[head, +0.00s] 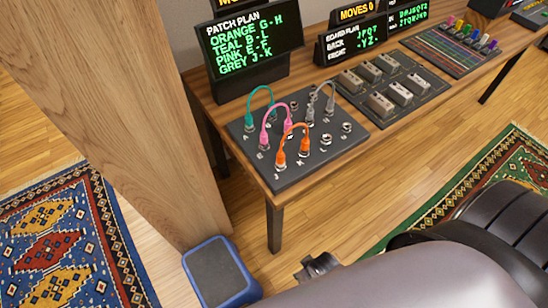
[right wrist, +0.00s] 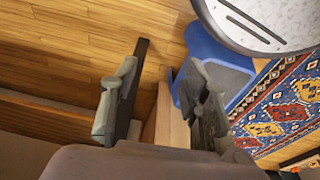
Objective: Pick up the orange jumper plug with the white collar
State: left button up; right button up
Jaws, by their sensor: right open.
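An orange jumper cable (head: 293,127) arches over the front of the dark patch panel (head: 334,160). Its two plugs stand by the labels J and K: the left orange plug (head: 279,160) and the right orange plug (head: 305,150). I cannot clearly make out which one has a white collar. My right gripper (head: 316,267) is low in the head view, in front of and below the table, well apart from the panel. In the right wrist view my right gripper (right wrist: 162,88) has its fingers spread with nothing between them. My left gripper is not in view.
Teal (head: 258,91), pink (head: 272,112) and grey (head: 329,92) cables rise close behind the orange one. A wooden post (head: 130,110) stands left of the table. A blue box (head: 215,272) sits on the floor by it. A switch board (head: 384,85) lies right of the panel.

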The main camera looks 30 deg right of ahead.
jog(key=w+a+r+n+t+y+p, duration=0.1)
jog(key=w+a+r+n, duration=0.2)
jog(key=r, duration=0.8)
jog(key=w+a+r+y+p, duration=0.1)
jog(key=w+a+r, duration=0.2)
jog(key=w+r, duration=0.55)
jog(key=w+a+r+n+t+y+p, duration=0.1)
jog(key=w+a+r+n, duration=0.1)
jog(key=r, duration=1.1)
notch_tip(320, 180, up, 17)
jog(key=n+g+h, duration=0.3)
jog(key=n+g, duration=0.1)
jog(key=n, duration=0.8)
send_over(281, 152)
notch_tip(281, 152, down, 12)
jog(key=shift+w+d+f+p, duration=0.1)
jog(key=shift+w+d+p, duration=0.05)
jog(key=shift+p, duration=0.55)
jog(key=shift+f, duration=0.55)
jog(key=f+p, duration=0.1)
jog(key=f, duration=0.3)
jog(key=shift+s+f, duration=0.15)
jog(key=shift+s, duration=0.05)
jog(key=shift+c, duration=0.2)
